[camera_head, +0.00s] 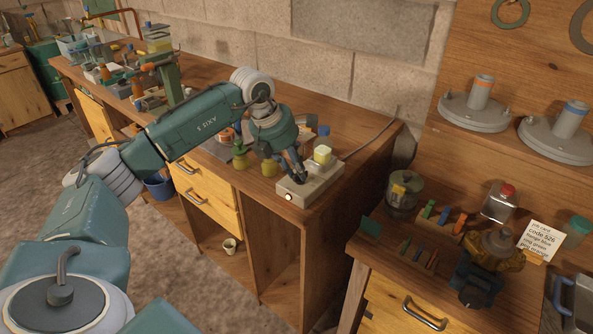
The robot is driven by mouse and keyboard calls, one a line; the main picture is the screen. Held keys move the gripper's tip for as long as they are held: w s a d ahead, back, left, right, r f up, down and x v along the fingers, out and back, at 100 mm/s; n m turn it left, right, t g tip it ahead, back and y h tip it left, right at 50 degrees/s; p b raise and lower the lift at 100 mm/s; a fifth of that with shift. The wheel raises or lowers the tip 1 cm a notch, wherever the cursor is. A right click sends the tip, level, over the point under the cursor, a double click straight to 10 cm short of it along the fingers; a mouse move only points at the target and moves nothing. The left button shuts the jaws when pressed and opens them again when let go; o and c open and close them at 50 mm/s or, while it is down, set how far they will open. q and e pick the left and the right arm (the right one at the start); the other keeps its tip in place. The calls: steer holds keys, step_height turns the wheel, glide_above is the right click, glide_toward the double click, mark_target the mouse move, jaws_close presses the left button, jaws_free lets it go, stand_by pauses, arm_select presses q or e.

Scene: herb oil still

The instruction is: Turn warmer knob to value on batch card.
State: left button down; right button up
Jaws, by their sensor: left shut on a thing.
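The warmer is a pale box (322,187) near the front right corner of the long wooden bench, with a small round light on its front face. My right gripper is out of view.
A cable runs from behind the warmer to the wall. The right table (385,262) holds a jar, coloured pieces and a red-capped bottle (499,203).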

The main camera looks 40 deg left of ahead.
arm_select(q)
steer(key=shift+m, duration=0.6)
steer(key=c, duration=1.6)
jaws_free()
steer(key=v, duration=1.2)
steer(key=shift+w+a, duration=0.2)
steer(key=shift+a, duration=0.1)
steer(key=shift+d, duration=0.1)
